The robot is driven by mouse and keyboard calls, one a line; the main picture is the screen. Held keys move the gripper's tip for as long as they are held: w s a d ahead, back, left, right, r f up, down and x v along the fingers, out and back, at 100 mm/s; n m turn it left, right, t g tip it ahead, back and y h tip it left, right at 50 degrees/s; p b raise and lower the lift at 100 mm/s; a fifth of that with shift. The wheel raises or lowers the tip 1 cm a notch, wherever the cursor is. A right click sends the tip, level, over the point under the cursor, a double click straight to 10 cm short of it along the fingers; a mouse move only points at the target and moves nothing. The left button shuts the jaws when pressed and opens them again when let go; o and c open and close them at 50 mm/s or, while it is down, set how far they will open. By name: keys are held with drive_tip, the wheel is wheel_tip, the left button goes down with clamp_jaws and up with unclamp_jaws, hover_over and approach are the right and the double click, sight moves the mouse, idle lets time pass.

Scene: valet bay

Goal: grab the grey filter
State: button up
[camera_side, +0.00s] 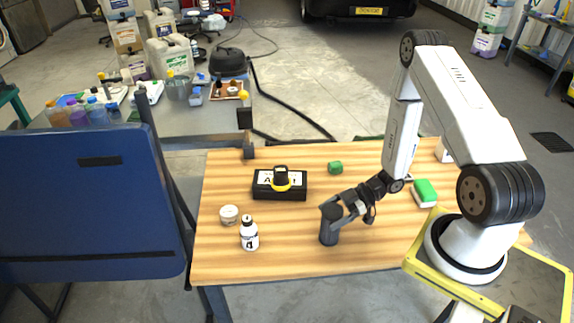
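The grey filter (329,232) is a dark grey upright cylinder on the wooden table, near its front edge. My gripper (340,211) reaches it from the right, with its fingers at the upper part of the filter. The fingers overlap the filter in this view. I cannot tell whether they press on it or stand open around it. The filter appears to rest on the table.
A white bottle (249,234) and a white jar (229,215) stand left of the filter. The wooden table (285,262) is clear in front.

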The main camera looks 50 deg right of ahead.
drive_tip(key=c, duration=0.9)
drive_tip(key=shift+o, duration=0.2)
drive_tip(key=shift+r, duration=0.15)
drive_tip(key=shift+r, duration=4.9)
